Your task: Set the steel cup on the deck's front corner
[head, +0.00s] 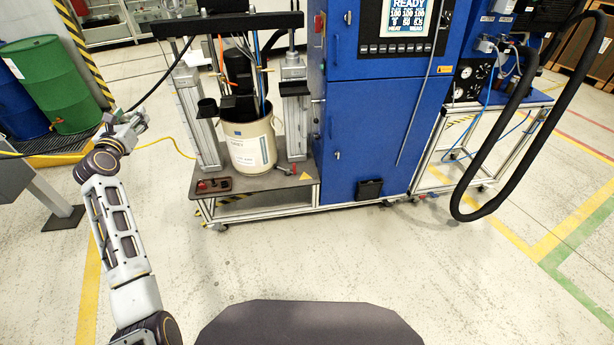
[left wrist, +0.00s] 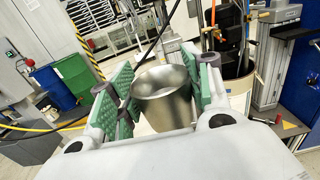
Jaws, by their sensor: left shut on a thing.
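The steel cup (left wrist: 163,98) is a plain, shiny, tapered vessel with its open rim up. In the left wrist view it sits between the green finger pads of my left gripper (head: 137,121), which is shut on it. In the head view the gripper is left of the deck, apart from it, and I cannot make out the cup clearly there. The deck (head: 250,186) is a dark plate on a low wheeled frame under the pump posts. A yellow warning triangle marks its front right, and a small red-and-dark item (head: 214,184) lies at its front left. My right gripper is not in view.
A cream drum (head: 250,148) with hoses stands on the deck between two upright posts (head: 295,120). A tall blue cabinet (head: 365,130) stands at its right. Green (head: 60,85) and blue barrels are at the far left. The floor in front is clear.

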